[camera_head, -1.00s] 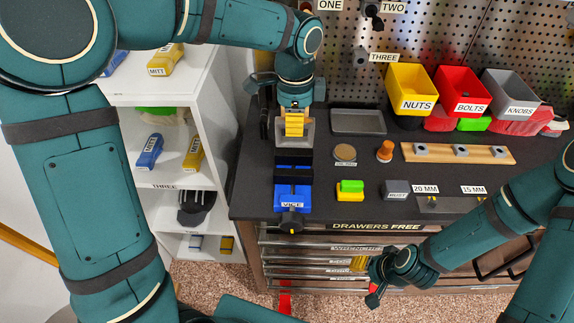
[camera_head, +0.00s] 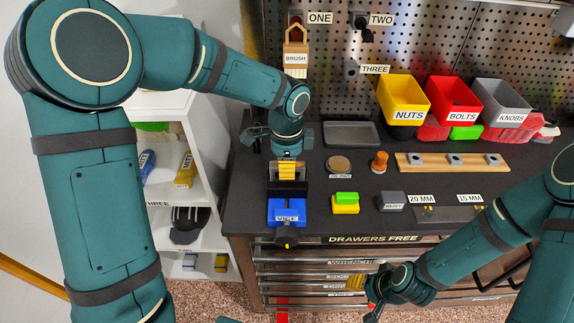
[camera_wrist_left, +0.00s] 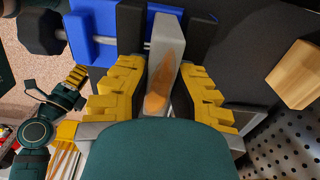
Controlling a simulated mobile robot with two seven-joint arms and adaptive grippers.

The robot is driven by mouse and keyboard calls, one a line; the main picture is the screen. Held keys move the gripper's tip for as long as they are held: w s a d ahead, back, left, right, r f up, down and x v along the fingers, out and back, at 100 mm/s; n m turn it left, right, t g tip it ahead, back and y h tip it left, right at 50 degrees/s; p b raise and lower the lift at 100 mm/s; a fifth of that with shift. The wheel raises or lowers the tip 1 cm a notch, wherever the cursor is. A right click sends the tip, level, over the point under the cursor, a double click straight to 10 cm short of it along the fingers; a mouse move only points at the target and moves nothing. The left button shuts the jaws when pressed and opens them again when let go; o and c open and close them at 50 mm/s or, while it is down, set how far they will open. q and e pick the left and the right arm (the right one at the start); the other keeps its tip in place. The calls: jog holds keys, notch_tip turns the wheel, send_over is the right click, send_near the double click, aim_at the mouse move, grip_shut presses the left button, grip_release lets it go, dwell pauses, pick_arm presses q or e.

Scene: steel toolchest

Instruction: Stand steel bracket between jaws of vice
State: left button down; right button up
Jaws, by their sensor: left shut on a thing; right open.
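The blue vice (camera_head: 287,212) with dark jaws stands at the front left of the bench. My left gripper (camera_head: 288,170) points down over the rear of the vice. Its yellow fingers are shut on the grey steel bracket (camera_wrist_left: 166,58), which has a rusty brown patch. In the left wrist view the bracket lines up with the gap between the dark jaws of the vice (camera_wrist_left: 110,22). I cannot tell how deep it sits, and in the head view it is mostly hidden. My right gripper (camera_head: 362,284) is open and empty in front of the drawers.
A grey tray (camera_head: 352,134), a round tin (camera_head: 339,164) and a green-yellow block (camera_head: 345,203) lie right of the vice. A brush (camera_head: 296,58) hangs behind on the pegboard. A white shelf (camera_head: 205,200) stands close on the left.

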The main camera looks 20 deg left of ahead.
pick_arm(q)
jog(key=shift+f, duration=0.1)
jog(key=c, duration=1)
grip_release()
notch_tip(320, 180, up, 12)
jog(key=p, duration=0.2)
jog(key=shift+d, duration=0.1)
